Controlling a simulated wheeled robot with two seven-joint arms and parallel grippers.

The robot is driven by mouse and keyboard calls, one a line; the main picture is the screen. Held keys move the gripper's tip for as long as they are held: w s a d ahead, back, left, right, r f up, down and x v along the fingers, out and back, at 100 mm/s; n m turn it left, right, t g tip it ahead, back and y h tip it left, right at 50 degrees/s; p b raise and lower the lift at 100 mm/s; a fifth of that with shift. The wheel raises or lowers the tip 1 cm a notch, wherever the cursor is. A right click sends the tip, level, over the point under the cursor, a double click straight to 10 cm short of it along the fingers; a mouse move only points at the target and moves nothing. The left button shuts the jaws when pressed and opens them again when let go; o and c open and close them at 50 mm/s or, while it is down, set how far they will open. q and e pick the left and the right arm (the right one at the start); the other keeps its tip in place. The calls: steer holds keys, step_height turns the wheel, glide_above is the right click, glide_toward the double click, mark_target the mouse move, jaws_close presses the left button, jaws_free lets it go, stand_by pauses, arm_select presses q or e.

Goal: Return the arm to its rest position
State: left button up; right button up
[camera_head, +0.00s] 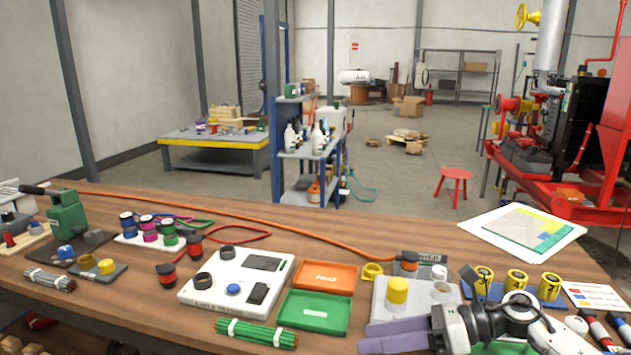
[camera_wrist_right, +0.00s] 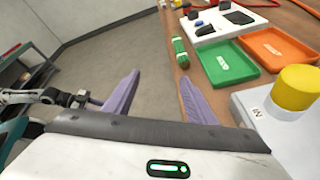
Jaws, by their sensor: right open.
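My right gripper (camera_head: 367,338) is at the front edge of the wooden workbench, low in the head view. Its two purple fingers point left and are spread apart with nothing between them. In the right wrist view its fingers (camera_wrist_right: 159,77) are also apart, with grey floor and the bench edge beyond. It lies just in front of the grey block with a yellow button (camera_head: 397,291) and right of the green-wire bundle (camera_head: 257,333).
The wooden bench (camera_head: 140,317) holds a white tester (camera_head: 237,275), an orange tray (camera_head: 324,277), a green tray (camera_head: 314,312) and several yellow cylinders (camera_head: 517,282) behind my right wrist. An orange cable (camera_head: 290,238) crosses the back. In the wrist view, open floor (camera_wrist_right: 105,50) lies left of the bench.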

steer(key=s+a+f+m+t+y+b, duration=0.1)
steer(key=s+a+f+m+t+y, duration=0.2)
steer(key=a+m, duration=0.4)
steer(key=s+d+f+m+t+h+b, duration=0.1)
steer(key=s+d+f+m+t+h, duration=0.25)
steer(key=f+m, duration=0.5)
steer(key=s+d+f+m+t+h+b, duration=0.2)
steer(key=s+f+m+h, duration=0.3)
steer(key=m, duration=0.7)
steer(key=s+d+f+m+t+h+b, duration=0.1)
steer(key=s+d+f+m+t+h, duration=0.2)
steer(key=f+m, duration=0.6)
steer(key=s+d+f+m+g+h, duration=0.1)
steer(key=s+f+m+g, duration=0.1)
steer(key=s, duration=0.4)
steer(key=s+d+f+m+g+h+b, duration=0.1)
steer(key=s+f+m+g, duration=0.2)
steer(key=s+f+m, duration=0.2)
steer(key=shift+s+d+m+h, duration=0.3)
steer(key=shift+s+m+h, duration=0.05)
steer(key=shift+s, duration=0.2)
steer(key=shift+g, duration=0.25)
steer(key=shift+a, duration=0.1)
